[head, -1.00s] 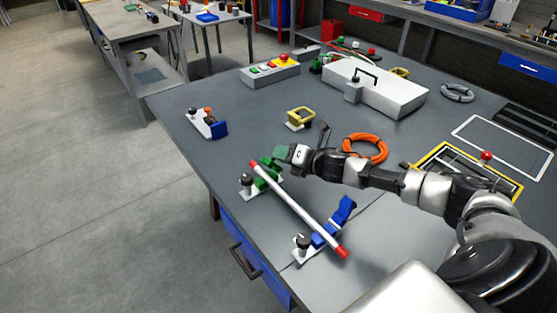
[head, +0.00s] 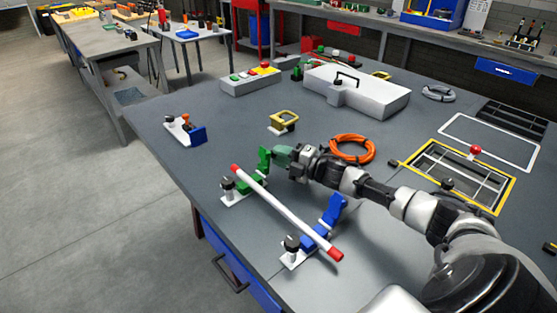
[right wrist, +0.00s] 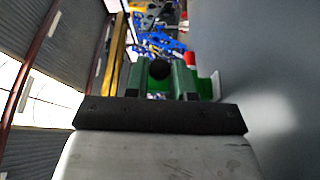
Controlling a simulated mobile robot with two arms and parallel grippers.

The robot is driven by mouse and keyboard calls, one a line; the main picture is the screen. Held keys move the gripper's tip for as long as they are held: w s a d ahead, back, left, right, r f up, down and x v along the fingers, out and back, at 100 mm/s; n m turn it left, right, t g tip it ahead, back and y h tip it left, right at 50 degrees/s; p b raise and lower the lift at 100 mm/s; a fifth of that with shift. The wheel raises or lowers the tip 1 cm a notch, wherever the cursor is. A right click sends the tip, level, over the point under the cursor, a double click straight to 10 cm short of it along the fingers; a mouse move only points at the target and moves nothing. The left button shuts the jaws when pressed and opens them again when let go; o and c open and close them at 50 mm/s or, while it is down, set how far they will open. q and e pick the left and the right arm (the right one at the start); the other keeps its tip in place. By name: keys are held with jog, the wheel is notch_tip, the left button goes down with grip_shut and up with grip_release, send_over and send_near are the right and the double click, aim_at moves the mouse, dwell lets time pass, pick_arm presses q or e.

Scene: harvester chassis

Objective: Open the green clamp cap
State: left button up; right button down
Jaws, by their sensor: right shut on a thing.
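The green clamp (head: 241,189) sits on a small white plate near the table's left edge, beside a black knob. Its green cap (head: 264,160) stands raised, roughly upright, on the clamp's right side. My right gripper (head: 277,156) comes in from the right and is shut on the cap. In the right wrist view, green parts and a dark round shape show just past the gripper (right wrist: 160,85); the exact contact is hard to make out. A white rod with red ends (head: 288,214) lies across the green clamp and the blue clamp (head: 318,236). My left gripper is not in view.
The blue clamp's cap (head: 336,208) also stands up. An orange cable coil (head: 352,149) lies behind my right arm. A yellow bracket (head: 284,121) and a small blue fixture (head: 186,131) stand farther back. The table between them is clear.

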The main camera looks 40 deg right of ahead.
jog(key=shift+d+f+m, duration=0.15)
jog(key=shift+d+m, duration=0.05)
jog(key=shift+m, duration=0.2)
jog(key=c, duration=0.9)
grip_release()
jog(key=shift+c, duration=0.2)
jog(key=v, duration=0.4)
jog(key=b+v, duration=0.1)
jog(key=v, duration=0.4)
jog(key=shift+f, duration=0.2)
jog(key=shift+v, duration=0.85)
jog(key=shift+r, duration=0.1)
jog(key=shift+r, duration=0.1)
